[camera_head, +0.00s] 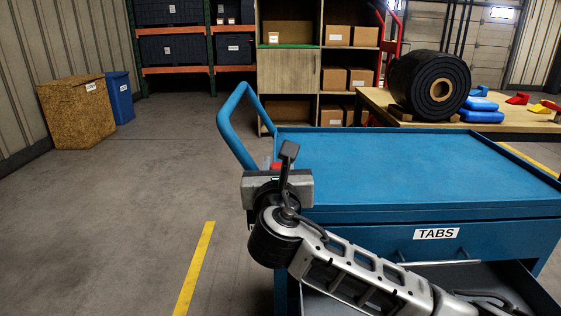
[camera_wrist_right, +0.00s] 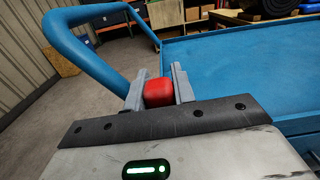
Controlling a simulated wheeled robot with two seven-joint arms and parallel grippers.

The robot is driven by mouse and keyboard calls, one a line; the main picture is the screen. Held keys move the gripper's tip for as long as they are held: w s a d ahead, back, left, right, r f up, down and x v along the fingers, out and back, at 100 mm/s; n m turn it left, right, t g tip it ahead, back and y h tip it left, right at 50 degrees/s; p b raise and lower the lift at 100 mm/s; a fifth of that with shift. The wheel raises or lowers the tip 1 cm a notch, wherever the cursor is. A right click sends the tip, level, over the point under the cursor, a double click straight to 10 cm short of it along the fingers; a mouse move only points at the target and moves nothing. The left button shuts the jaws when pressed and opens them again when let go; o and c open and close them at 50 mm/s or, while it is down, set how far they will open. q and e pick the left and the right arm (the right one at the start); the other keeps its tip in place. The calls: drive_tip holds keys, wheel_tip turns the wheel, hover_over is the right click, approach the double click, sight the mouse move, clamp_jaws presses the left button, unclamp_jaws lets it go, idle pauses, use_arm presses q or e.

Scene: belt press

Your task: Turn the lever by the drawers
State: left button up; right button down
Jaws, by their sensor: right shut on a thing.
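The blue drawer cart (camera_head: 410,165) stands at the right in the head view, with a drawer front labelled TABS (camera_head: 436,233). My right gripper (camera_head: 272,166) is at the cart's left end, beside its blue tube handle (camera_head: 237,125). In the right wrist view, the two grey fingers of my right gripper (camera_wrist_right: 157,84) are shut on a red block-like end (camera_wrist_right: 159,93), which looks like the lever's grip. The rest of the lever is hidden by the gripper, so its angle cannot be told. My left gripper is not in view.
A grey drawer (camera_head: 455,275) below the TABS front stands open under my right arm. The cart top is bare. A wooden table (camera_head: 385,101) with a black roll (camera_head: 430,84) is behind it. The floor (camera_head: 130,210) at left is clear.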

drive_tip(key=shift+a+r+n+p, duration=0.25)
drive_tip(key=shift+a+n+p, duration=0.05)
drive_tip(key=shift+p, duration=0.25)
drive_tip(key=shift+a+f+p, duration=0.15)
drive_tip(key=shift+a+p, duration=0.05)
drive_tip(key=shift+p, duration=0.1)
drive_tip(key=shift+f, duration=0.2)
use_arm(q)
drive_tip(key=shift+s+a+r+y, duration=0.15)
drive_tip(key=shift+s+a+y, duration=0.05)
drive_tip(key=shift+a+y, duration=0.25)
use_arm(e)
drive_tip(key=c, duration=1.2)
unclamp_jaws()
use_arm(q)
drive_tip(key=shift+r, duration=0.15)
use_arm(e)
drive_tip(key=shift+o, duration=0.2)
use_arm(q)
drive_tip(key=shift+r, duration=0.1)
use_arm(e)
drive_tip(key=shift+s, duration=0.1)
